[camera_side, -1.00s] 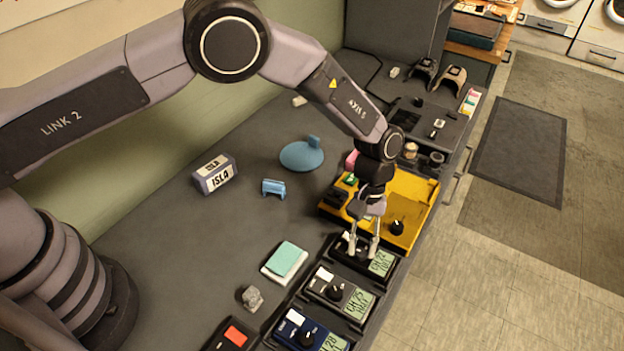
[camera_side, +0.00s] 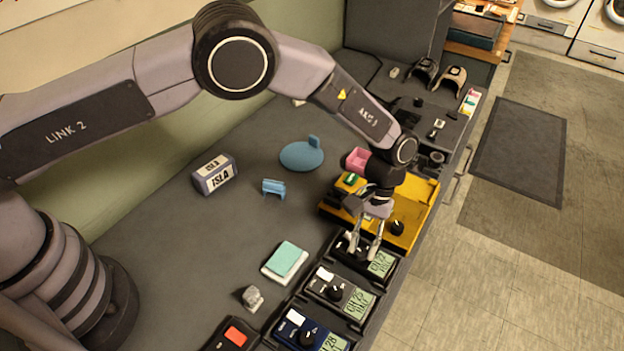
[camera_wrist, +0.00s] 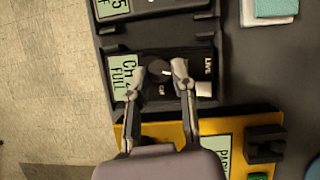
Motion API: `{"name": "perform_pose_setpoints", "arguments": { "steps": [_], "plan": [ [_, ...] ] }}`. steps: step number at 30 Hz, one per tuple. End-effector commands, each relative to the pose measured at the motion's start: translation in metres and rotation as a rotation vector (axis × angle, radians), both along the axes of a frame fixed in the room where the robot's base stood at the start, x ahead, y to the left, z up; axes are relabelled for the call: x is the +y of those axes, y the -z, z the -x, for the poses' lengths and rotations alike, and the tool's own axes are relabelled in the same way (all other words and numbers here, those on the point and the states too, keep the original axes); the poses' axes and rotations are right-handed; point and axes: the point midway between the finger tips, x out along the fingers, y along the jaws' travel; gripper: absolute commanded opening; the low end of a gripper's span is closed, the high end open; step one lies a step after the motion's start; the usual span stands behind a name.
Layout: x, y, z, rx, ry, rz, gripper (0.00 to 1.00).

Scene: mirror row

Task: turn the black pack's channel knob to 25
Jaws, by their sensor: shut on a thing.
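The black pack (camera_side: 388,284) sits between the yellow tray and another dark pack in the side view. My gripper (camera_side: 362,254) points down over it, its fingers shut on the channel knob (camera_wrist: 158,70), which the fingers partly hide. The pack's display (camera_side: 382,263) reads CH and a number starting with 2; the second digit is unclear. In the wrist view the display (camera_wrist: 124,77) also shows FULL, with its number partly hidden by a finger. A LIVE label and a pale block are at the knob's other side.
A dark grey pack (camera_side: 312,286) showing about CH 25 and a blue pack (camera_side: 290,330) showing CH 28 stand in a row nearer the camera. The yellow tray (camera_side: 428,192) is just behind. A teal-topped pad (camera_side: 286,259) lies left; open counter lies beyond it.

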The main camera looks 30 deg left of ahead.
Motion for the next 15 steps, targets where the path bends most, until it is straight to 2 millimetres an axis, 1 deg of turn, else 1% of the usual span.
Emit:
{"name": "perform_pose_setpoints", "arguments": {
  "steps": [6,15],
  "plan": [
    [-0.0016,0.0001,-0.0001,-0.001,0.143,0.000,0.00],
    [-0.0022,0.0003,0.0004,0.001,0.260,0.000,0.00]
  ]
}}
